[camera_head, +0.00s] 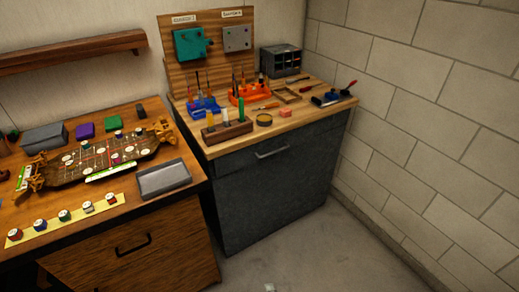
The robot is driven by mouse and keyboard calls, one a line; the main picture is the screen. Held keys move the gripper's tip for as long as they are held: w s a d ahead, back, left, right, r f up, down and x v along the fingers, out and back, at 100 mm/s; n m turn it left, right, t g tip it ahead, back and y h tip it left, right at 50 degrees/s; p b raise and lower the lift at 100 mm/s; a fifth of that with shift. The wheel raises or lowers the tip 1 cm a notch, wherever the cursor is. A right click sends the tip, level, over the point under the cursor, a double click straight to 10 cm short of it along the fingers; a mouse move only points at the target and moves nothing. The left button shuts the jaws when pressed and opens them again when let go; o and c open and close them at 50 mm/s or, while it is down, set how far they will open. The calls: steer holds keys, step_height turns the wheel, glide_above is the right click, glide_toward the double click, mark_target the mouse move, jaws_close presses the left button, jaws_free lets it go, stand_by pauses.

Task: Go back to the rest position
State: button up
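My gripper and arm do not show clearly in the head view. A small pale shape (269,287) is cut off at the bottom edge over the floor; I cannot tell what it is. The task names no object. The wooden desk (165,208) is at the left and the dark cabinet with a wooden top (275,190) is at the centre.
The desk carries a wooden game board (75,172), a grey tray (163,179) and a yellow strip with several small pots (20,236). The cabinet top holds tools, racks and a drawer box (280,60). A block wall (430,130) bounds the right. The floor (320,250) in front looks clear.

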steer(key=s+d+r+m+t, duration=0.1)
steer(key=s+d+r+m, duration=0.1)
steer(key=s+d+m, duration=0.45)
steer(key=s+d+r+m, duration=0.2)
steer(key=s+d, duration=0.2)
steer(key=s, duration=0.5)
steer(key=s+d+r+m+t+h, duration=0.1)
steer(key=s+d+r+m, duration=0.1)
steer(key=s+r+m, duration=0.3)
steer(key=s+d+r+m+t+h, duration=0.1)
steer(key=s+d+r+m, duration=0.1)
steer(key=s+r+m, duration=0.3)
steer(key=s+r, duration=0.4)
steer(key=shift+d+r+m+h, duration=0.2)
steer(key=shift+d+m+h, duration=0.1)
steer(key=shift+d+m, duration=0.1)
